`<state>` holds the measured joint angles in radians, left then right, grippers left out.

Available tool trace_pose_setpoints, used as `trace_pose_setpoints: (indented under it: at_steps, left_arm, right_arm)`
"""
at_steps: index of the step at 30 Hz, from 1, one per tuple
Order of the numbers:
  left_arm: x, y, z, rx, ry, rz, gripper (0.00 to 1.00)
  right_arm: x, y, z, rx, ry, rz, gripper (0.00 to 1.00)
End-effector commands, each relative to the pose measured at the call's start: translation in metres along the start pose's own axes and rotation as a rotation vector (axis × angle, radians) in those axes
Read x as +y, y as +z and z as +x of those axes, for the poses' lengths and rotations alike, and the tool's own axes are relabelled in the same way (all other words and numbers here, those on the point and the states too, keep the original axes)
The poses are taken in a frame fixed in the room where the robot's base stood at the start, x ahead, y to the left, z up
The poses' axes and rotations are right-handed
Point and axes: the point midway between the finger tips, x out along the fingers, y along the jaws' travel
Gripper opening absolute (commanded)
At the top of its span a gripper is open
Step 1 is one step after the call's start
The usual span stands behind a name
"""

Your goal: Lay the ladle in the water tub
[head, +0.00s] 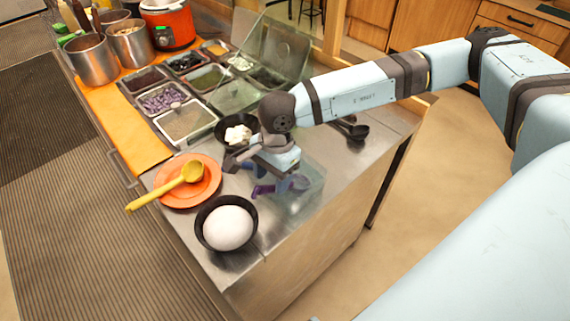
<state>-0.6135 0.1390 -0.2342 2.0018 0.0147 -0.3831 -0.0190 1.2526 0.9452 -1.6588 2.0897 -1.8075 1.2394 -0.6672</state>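A yellow ladle (180,181) rests on an orange plate (206,192) near the counter's front left. Its bowl is on the plate and its handle sticks out over the rim to the lower left. A clear tub (312,185), which looks like the water tub, stands to the right of the plate. A purple scoop-like utensil (288,186) shows at the tub, below my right gripper (258,162). The gripper partly hides the tub. I cannot tell whether its fingers touch the purple utensil or are apart. My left gripper is out of view.
A black bowl (203,240) with a large white egg-like ball stands in front. Another dark bowl (223,127) with white chunks is behind my gripper. Topping trays (184,121) and metal pots (92,61) lie farther back. A black scoop (356,131) lies at the right.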

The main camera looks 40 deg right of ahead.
Motion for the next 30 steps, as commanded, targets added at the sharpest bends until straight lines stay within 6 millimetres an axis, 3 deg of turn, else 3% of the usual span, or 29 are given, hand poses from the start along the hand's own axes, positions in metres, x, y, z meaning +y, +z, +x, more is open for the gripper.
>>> trace_pose_setpoints:
  at_steps: [8,21,30]
  left_arm:
    - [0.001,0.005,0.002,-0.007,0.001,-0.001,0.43]
    - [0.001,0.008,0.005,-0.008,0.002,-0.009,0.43]
    - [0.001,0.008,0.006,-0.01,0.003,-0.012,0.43]
  right_arm:
    - [-0.001,0.0,-0.011,-0.001,-0.004,0.0,0.55]
    - [-0.001,0.0,-0.104,0.0,-0.004,0.0,0.55]
    - [0.0,0.0,-0.137,0.0,-0.001,0.0,0.55]
